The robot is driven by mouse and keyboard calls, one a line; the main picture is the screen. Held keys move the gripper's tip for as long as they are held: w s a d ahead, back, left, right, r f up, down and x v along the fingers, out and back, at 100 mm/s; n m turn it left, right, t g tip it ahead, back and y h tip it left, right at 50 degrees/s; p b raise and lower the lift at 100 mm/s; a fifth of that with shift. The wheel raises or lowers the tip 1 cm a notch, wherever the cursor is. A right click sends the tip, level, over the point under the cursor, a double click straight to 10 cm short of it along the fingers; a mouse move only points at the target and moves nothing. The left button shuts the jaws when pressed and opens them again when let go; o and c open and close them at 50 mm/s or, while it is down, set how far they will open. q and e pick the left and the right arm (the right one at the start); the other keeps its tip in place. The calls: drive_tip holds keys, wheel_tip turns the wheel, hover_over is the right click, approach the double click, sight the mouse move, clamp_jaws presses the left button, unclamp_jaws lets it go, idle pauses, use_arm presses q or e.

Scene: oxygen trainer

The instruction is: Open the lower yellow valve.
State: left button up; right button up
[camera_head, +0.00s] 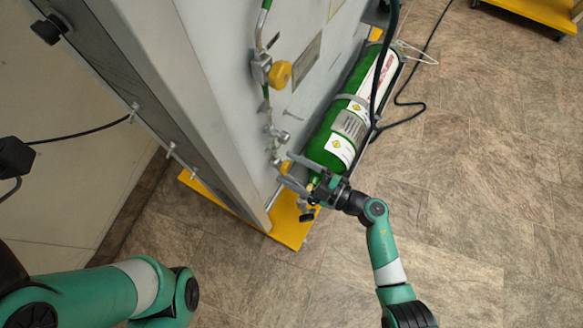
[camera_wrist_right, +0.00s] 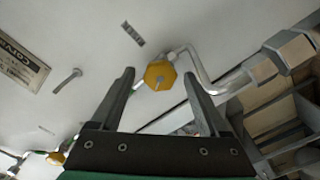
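The lower yellow valve (camera_head: 286,166) is a small yellow knob low on the grey panel, partly hidden by my right gripper in the head view. In the right wrist view the yellow knob (camera_wrist_right: 160,75) shows between the fingertips, with a bent silver pipe beside it. My right gripper (camera_head: 291,170) is open, one finger on each side of the knob. A gap shows between each finger and the knob in the wrist view (camera_wrist_right: 159,76); contact cannot be seen. The upper yellow valve (camera_head: 279,74) sits higher on the panel. My left gripper is not in view.
The yellow base (camera_head: 290,227) lies under the panel. The tiled floor (camera_head: 480,190) at right is clear.

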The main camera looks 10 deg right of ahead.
drive_tip(key=shift+s+d+r+p, duration=0.15)
drive_tip(key=shift+s+d+p, duration=0.15)
drive_tip(key=shift+d+p, duration=0.1)
drive_tip(key=p+v, duration=0.3)
drive_tip(key=v, duration=0.7)
drive_tip(key=shift+s+d+p, duration=0.2)
drive_tip(key=shift+s+p, duration=0.05)
drive_tip(key=shift+p, duration=0.1)
